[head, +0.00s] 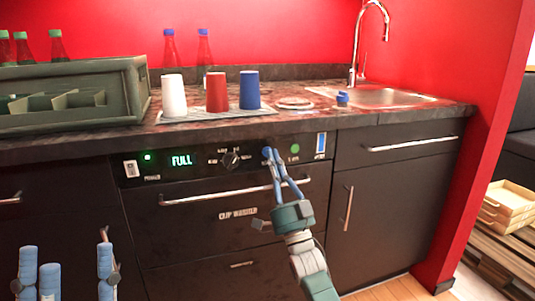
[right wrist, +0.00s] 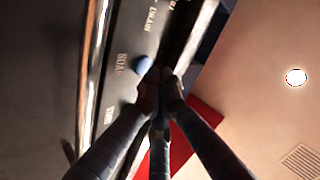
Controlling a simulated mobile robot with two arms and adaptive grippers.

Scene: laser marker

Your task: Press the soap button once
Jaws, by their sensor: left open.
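The cup washer's black control panel (head: 195,160) runs along the front under the counter. In the right wrist view a round blue button (right wrist: 143,65) sits beside a label that seems to read SOAP. My right gripper (head: 271,153) is at the panel, between the knob and the green button. Its fingers come together at the tips in the right wrist view (right wrist: 160,82), with nothing seen between them. The tips are just beside the blue button; I cannot tell whether they touch it. My left gripper (head: 66,262) is open and empty at the lower left, away from the panel.
The panel also has a FULL display (head: 181,160), a knob (head: 230,160), a green button (head: 295,148) and a blue switch (head: 321,143). A drawer handle (head: 225,192) sticks out below. White, red and blue cups stand on the counter beside a grey crate (head: 137,90).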

